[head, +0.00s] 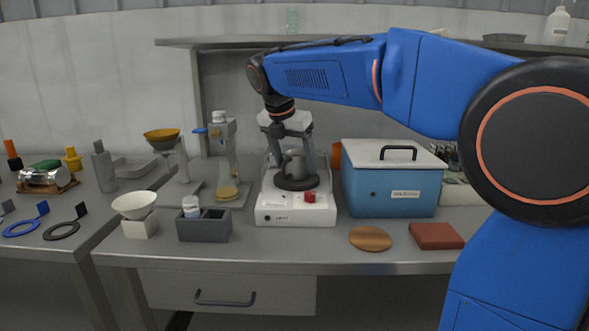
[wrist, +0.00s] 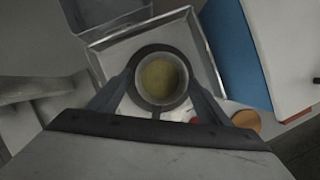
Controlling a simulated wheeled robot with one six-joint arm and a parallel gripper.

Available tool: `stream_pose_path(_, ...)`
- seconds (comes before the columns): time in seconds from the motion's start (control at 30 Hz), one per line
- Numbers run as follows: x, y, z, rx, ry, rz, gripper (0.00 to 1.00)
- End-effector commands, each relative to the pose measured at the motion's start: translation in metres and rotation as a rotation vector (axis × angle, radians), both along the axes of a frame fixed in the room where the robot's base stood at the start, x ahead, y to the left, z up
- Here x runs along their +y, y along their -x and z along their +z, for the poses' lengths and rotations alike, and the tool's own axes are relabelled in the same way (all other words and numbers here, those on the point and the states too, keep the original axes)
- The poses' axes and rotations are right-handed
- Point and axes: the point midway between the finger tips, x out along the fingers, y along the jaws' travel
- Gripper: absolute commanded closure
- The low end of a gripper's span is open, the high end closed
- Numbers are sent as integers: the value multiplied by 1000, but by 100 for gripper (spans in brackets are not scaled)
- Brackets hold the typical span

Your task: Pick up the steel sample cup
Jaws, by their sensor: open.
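The steel sample cup (head: 295,164) is a small grey metal cup standing on the dark round plate (head: 297,183) of a white balance (head: 296,214). In the wrist view the cup (wrist: 161,79) is seen from above, with yellowish contents inside its rim. My gripper (head: 296,160) is over the balance, pointing down, with one finger on each side of the cup. In the wrist view the open fingers of my gripper (wrist: 161,90) flank the cup. I cannot tell whether either finger touches it.
A blue box with a white lid (head: 391,181) stands close on the right. A grey block with a small bottle (head: 204,225) and a white funnel on a stand (head: 135,210) are on the left. A copper-coloured disc (head: 370,238) and a red-brown block (head: 435,236) lie in front.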

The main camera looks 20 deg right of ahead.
Motion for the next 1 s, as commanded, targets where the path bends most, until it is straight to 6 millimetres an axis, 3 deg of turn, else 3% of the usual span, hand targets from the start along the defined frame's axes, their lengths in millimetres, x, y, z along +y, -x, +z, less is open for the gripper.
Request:
stream_pose_path(0.07, 0, 0, 0, 0, 0, 0, 31)
stream_pose_path(0.2, 0, 0, 0, 0, 0, 0, 64)
stream_pose_path(0.27, 0, 0, 0, 0, 0, 0, 76)
stream_pose_path(0.57, 0, 0, 2, 0, 0, 0, 76)
stream_pose_path(0.9, 0, 0, 36, -2, -1, 0, 76)
stream_pose_path(1.0, 11, 10, 36, -1, 0, 4, 76)
